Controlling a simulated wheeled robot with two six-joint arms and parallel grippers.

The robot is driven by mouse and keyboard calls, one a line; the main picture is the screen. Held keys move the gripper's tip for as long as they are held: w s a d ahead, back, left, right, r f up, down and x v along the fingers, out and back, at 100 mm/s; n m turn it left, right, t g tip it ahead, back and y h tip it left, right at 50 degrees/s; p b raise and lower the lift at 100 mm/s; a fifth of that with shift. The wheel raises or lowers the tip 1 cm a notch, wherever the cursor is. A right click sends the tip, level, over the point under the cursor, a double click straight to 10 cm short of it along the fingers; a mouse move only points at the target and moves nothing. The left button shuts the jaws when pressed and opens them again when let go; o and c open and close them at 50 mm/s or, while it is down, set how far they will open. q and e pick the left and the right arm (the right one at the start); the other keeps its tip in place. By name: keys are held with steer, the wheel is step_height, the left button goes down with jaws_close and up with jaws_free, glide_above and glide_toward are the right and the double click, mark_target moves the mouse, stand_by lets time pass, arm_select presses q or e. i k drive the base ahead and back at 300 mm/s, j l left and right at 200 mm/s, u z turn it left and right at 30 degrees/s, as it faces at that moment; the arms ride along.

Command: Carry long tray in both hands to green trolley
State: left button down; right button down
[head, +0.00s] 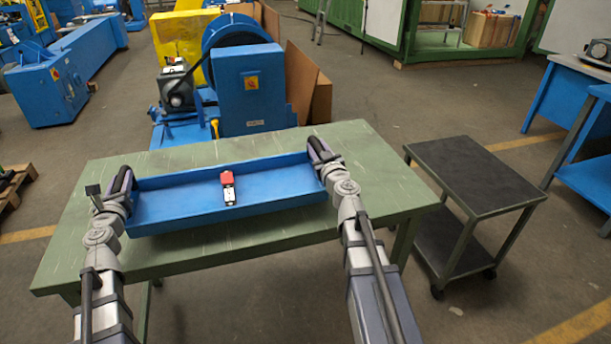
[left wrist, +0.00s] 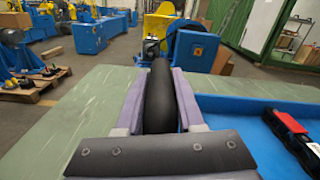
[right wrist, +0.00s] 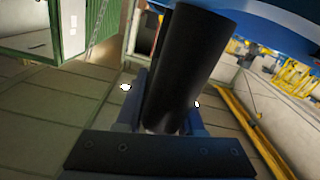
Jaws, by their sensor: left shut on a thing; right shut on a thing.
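The long blue tray (head: 180,205) is over the green table, with a small red, black and white item (head: 229,188) lying in it. From these views I cannot tell whether it touches the tabletop. My left gripper (head: 122,184) is shut on the tray's left black handle, which shows between the fingers in the left wrist view (left wrist: 160,95). My right gripper (head: 321,153) is shut on the right black handle, seen large in the right wrist view (right wrist: 185,70). The green trolley (head: 475,177), with a dark top and lower shelf, stands right of the table; its top is empty.
The green table (head: 375,180) has bare top around the tray. A narrow floor gap separates it from the trolley. A blue machine (head: 248,85) stands behind the table. A blue workbench (head: 580,115) is at the far right.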

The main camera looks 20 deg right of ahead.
mark_target(509, 189)
steer(key=z, duration=1.5)
steer(key=i+l, duration=0.8)
steer(key=i, duration=0.15)
steer(key=i+l, duration=0.75)
steer(key=i, duration=0.15)
